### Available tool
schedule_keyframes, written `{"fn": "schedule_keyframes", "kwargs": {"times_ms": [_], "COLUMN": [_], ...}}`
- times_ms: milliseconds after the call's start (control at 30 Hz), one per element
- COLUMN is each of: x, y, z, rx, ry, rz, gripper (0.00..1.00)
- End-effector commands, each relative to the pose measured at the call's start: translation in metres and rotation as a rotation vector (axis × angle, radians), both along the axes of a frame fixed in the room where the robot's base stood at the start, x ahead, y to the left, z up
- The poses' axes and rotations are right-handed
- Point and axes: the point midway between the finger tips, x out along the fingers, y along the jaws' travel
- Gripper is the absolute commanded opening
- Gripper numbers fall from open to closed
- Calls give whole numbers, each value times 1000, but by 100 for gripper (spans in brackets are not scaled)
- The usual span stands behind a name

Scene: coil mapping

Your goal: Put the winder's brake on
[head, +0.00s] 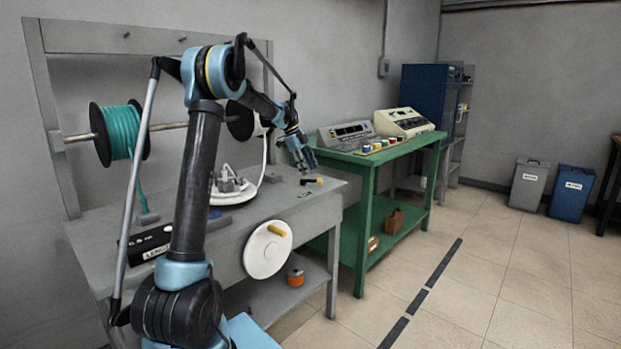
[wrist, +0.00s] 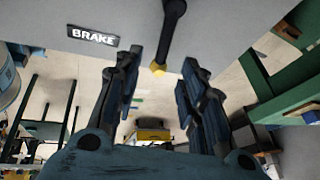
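The brake lever (head: 313,181) lies at the right end of the grey winder bench (head: 225,238). In the wrist view the lever (wrist: 172,35) is a black bar with a yellow tip, beside a black BRAKE label (wrist: 92,36). My gripper (head: 307,166) is just above the lever in the head view. In the wrist view my gripper (wrist: 162,72) is open and empty, one finger on each side of the lever's tip line. I cannot tell whether either finger touches it. A white crank disc (head: 262,254) with a yellow handle is on the bench's front.
A green table (head: 358,158) with control boxes (head: 403,122) stands to the right of the bench. A teal cable spool (head: 124,131) hangs at the left. Grey (head: 528,186) and blue (head: 571,193) bins stand far right. The floor in front is clear.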

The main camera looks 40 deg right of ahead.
Motion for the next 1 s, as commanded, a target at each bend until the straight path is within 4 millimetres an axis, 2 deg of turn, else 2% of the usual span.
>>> {"fn": "schedule_keyframes", "kwargs": {"times_ms": [200,400,1000], "x": [13,20,21], "y": [11,16,17], "z": [34,51,54], "rx": [-1,-1,-1], "ry": [0,0,0], "rz": [1,1,1], "gripper": [37,37,37]}}
